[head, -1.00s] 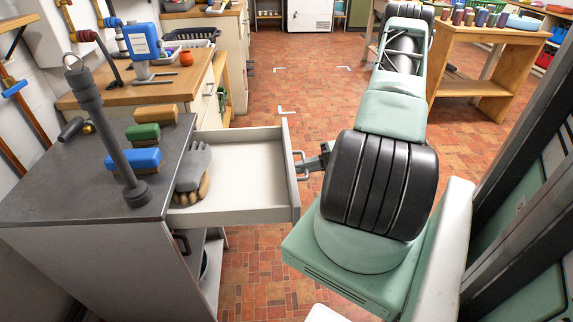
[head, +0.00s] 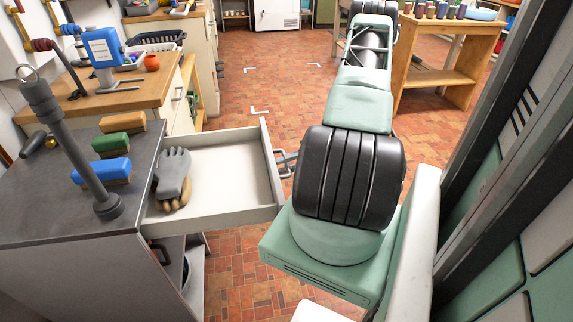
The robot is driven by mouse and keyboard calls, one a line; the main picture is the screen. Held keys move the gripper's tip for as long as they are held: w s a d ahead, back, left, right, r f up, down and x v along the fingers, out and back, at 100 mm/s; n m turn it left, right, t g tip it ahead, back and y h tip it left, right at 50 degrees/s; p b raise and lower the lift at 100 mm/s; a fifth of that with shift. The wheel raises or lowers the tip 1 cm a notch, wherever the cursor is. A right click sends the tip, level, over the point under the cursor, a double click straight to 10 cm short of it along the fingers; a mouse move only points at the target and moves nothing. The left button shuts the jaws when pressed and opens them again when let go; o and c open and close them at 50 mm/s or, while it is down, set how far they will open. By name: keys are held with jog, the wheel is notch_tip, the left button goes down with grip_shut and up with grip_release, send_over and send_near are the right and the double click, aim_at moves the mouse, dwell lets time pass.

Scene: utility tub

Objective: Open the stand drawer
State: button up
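The stand drawer (head: 222,209) is pulled well out of the grey stand (head: 55,205), toward the right of the picture. Inside it, near the stand, lie grey and tan gloves (head: 173,177); the rest of its white floor is bare. The drawer's handle (head: 281,163) sits on its right-hand front panel. My gripper (head: 287,161) is at the handle, partly hidden behind my arm. I cannot make out whether its fingers are closed around the bar.
On the stand top are a dark post (head: 72,145), a blue brush (head: 101,170), a green brush (head: 118,144) and another brush (head: 122,124). A wooden-topped counter (head: 100,98) stands behind. A wooden table (head: 445,55) is at the back right. Brick floor is clear beyond the drawer.

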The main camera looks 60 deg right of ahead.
jog(key=b+v, duration=0.1)
jog(key=v, duration=1.6)
jog(key=shift+s+b, duration=0.25)
jog(key=shift+b, duration=0.15)
jog(key=shift+d, duration=0.1)
